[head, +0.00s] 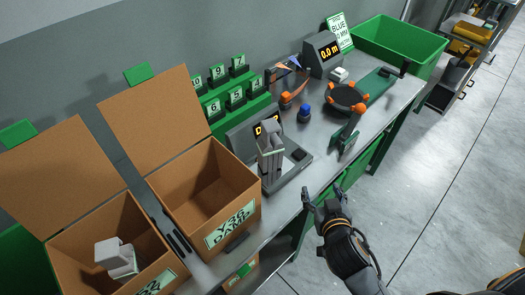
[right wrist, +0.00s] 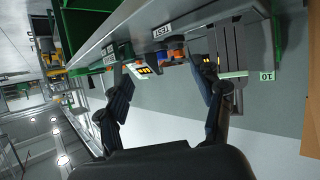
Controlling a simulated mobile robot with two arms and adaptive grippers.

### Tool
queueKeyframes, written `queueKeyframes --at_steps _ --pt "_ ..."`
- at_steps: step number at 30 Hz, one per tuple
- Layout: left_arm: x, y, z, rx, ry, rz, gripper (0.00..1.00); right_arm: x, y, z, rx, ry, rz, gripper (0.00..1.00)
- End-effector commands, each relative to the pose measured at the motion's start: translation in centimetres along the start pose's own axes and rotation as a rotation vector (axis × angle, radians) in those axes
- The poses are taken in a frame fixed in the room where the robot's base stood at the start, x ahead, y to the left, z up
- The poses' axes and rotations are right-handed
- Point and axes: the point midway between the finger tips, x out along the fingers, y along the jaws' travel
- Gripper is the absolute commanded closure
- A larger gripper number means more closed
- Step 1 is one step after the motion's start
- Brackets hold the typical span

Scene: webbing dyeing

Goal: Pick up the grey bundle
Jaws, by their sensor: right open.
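A grey bundle (head: 271,150) with a pale band stands upright on the scale (head: 292,160) in the middle of the bench. Another grey bundle (head: 118,258) with a pale label lies in the left cardboard box (head: 75,235). My right gripper (head: 323,197) is open and empty, in front of the bench edge, to the right of and nearer than the scale. Its spread fingers also show in the right wrist view (right wrist: 162,85); I cannot make out a bundle between them there. My left gripper is not in view.
An empty cardboard box (head: 200,180) with a Y36 DAMP label stands left of the scale. Green numbered racks (head: 232,100) stand behind. The floor (head: 440,180) in front is clear.

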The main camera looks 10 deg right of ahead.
Motion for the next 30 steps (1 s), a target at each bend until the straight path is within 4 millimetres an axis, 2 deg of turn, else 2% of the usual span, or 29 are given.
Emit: queueKeyframes --at_steps 3,6,9,13,16,25,30 --pt "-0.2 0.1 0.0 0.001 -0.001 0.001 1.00 -0.1 -1.8 -4.5 0.014 0.194 -0.075 0.33" --pt "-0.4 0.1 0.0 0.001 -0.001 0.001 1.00 -0.9 -3.7 -7.3 0.020 0.320 -0.160 0.33" --pt "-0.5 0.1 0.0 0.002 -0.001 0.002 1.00 -1.8 -5.5 -9.2 0.021 0.406 -0.242 0.33" --pt "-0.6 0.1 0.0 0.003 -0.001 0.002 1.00 -2.4 -6.8 -10.3 0.017 0.456 -0.306 0.33" --pt "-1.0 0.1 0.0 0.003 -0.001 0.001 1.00 -1.9 -7.3 -11.0 0.017 0.465 -0.317 0.33" --pt "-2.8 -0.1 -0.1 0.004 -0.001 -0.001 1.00 2.7 -8.8 -13.5 0.017 0.464 -0.314 0.33" --pt "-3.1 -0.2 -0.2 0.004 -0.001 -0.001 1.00 4.4 -9.4 -14.1 0.018 0.462 -0.314 0.33"
